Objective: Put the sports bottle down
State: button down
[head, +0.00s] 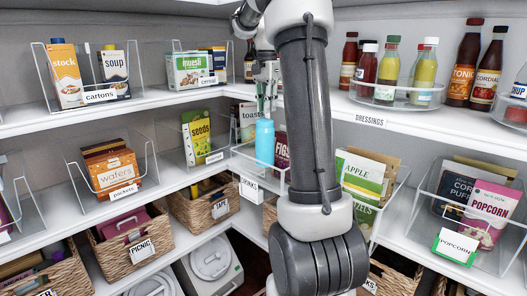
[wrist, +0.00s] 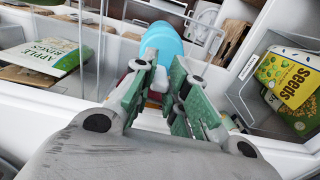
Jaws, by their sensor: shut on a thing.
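The sports bottle (head: 264,146) is light blue and upright in the head view, at the inner corner of the shelves. My gripper (head: 266,92) is above it and shut on its top. In the wrist view the bottle (wrist: 165,42) shows beyond the green-padded fingertips of my gripper (wrist: 160,88), which close on its narrow neck. The bottle is at the clear-walled bin labelled drinks (head: 250,188), at middle-shelf height. I cannot tell whether its base touches the shelf.
A figs box (head: 281,150) stands close right of the bottle and a toast box (head: 247,118) behind it. A yellow seeds packet (head: 196,136) is to the left, and an apple rings packet (head: 360,172) is to the right. The upper shelf (head: 150,99) runs above.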

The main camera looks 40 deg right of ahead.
aim_at(266, 138)
notch_tip(266, 138, down, 12)
jog(key=shift+r, duration=0.1)
jog(key=shift+f, duration=0.25)
jog(key=c, duration=1.4)
grip_release()
jog(key=shift+r, duration=0.1)
